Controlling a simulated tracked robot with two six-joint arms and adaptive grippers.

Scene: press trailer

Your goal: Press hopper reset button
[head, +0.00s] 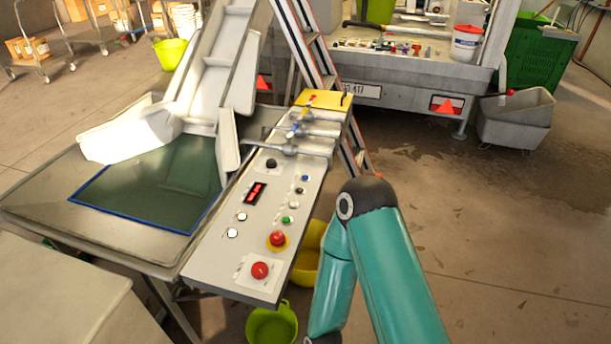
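A sloped grey control panel (245,225) stands left of centre in the head view. It carries a blue button (305,178), a black button (300,191), a pale button (294,205) and a green button (287,219) in a row along its right side. Two white buttons (237,225), a red display (255,193) and a black knob (271,163) sit to the left. A red mushroom button (277,238) on yellow and a red rotary switch (260,270) are near the front. No label is readable, so I cannot tell which is the hopper reset. Neither gripper shows.
My teal right arm is bent beside the panel's right edge. Metal valve handles (295,148) stick out behind the buttons. A hopper chute (205,90) rises at the back left. A ladder (310,50) leans behind. A green bucket (272,325) stands below. Floor at right is clear.

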